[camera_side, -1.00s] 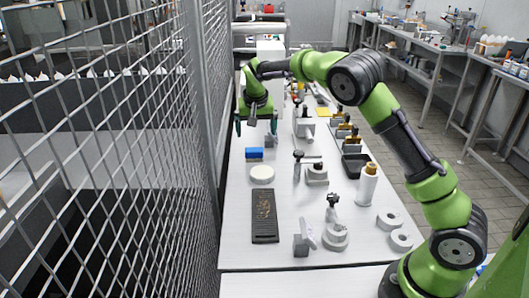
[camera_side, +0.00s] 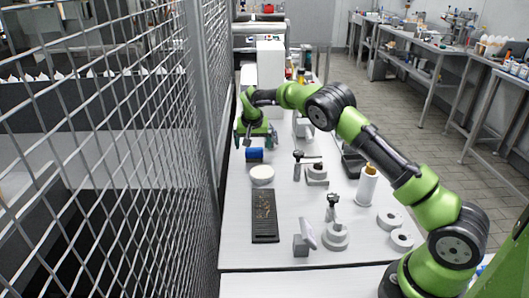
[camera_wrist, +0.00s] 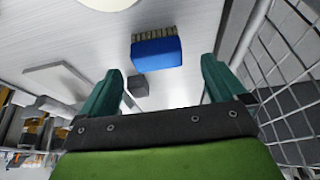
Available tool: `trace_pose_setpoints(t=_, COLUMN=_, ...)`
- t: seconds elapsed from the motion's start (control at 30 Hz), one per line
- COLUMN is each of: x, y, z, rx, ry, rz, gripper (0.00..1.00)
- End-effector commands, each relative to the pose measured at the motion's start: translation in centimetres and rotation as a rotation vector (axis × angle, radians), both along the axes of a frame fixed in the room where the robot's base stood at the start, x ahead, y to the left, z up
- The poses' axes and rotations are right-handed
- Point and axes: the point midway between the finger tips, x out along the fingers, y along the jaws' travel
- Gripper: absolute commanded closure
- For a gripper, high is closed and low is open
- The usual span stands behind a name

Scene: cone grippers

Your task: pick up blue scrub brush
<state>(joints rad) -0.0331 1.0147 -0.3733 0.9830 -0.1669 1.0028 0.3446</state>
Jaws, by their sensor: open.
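The blue scrub brush (camera_side: 254,155) lies on the white table (camera_side: 236,225) in the side view, near the fence. In the wrist view the brush (camera_wrist: 157,54) shows its blue block with a row of tan bristles along its upper edge. My gripper (camera_side: 255,138) is just beyond the brush in the side view, with its green fingers pointing down. In the wrist view my gripper (camera_wrist: 165,92) has its two dark green fingers wide apart. The brush appears in the gap between them, apart from both, with nothing held.
A round white disc (camera_side: 262,175) and a dark tray (camera_side: 265,215) lie nearer the camera. A clamp stand (camera_side: 316,175) and a white bottle (camera_side: 367,185) stand to the right. The wire mesh fence (camera_side: 205,150) runs along the left.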

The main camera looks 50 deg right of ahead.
Motion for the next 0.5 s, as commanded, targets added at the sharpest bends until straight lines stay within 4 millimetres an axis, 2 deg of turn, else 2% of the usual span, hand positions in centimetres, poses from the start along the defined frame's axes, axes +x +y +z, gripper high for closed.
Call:
trace_pose_setpoints(t=0.27, x=0.8, y=-1.3, z=-3.8, rx=0.0, ry=0.002, rz=-0.002, gripper=0.02)
trace_pose_setpoints(t=0.5, x=1.0, y=-1.5, z=-4.6, rx=0.001, ry=0.0, rz=-0.001, gripper=0.02)
